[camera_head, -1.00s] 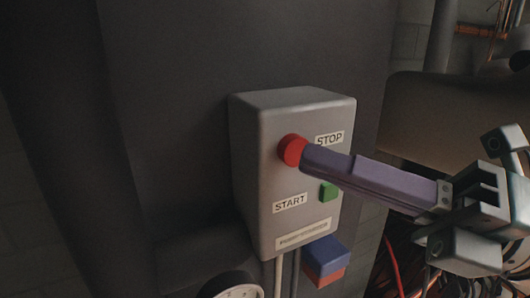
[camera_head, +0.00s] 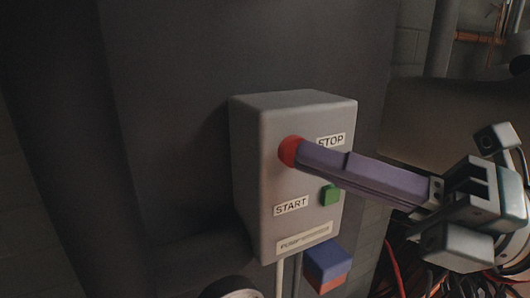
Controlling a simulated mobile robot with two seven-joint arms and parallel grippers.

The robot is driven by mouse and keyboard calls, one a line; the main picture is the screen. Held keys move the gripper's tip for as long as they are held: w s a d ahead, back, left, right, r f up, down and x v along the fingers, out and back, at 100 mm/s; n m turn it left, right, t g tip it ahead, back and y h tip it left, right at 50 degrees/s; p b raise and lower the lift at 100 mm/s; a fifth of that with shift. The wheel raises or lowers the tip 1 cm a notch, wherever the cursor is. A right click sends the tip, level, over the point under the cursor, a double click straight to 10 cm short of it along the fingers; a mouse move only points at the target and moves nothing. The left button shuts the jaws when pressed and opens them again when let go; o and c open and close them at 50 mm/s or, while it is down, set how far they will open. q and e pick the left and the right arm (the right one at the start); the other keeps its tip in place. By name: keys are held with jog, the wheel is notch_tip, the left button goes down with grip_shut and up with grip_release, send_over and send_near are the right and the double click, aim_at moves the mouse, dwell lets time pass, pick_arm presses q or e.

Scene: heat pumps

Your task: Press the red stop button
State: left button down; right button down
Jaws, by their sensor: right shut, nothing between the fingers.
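The red stop button (camera_head: 287,152) is a round knob on the front of a grey control box (camera_head: 258,180), beside the STOP label (camera_head: 330,140). My right gripper (camera_head: 302,155) comes in from the right with its long purple fingers shut and empty. Its fingertips are at the red button, overlapping its right side in the picture and appearing to touch it. How far the button is pushed in cannot be told. My left gripper is out of view.
A green button (camera_head: 330,195) sits below the purple fingers, beside the START label (camera_head: 291,205). A blue and red block (camera_head: 326,262) is under the box. A round gauge (camera_head: 236,288) shows at the bottom edge. Cables hang at lower right.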

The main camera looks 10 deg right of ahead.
dwell(0.4)
jog(key=shift+s+d, duration=0.3)
jog(key=shift+s, duration=0.35)
jog(key=shift+s+p, duration=0.1)
jog(key=shift+p, duration=0.25)
jog(key=shift+s+d+p, duration=0.3)
jog(key=shift+s, duration=0.45)
jog(key=shift+s+d+p, duration=0.25)
jog(key=shift+s+p, duration=0.05)
jog(key=shift+s, duration=0.45)
jog(key=shift+s+d+p, duration=0.3)
jog(key=shift+s, duration=0.45)
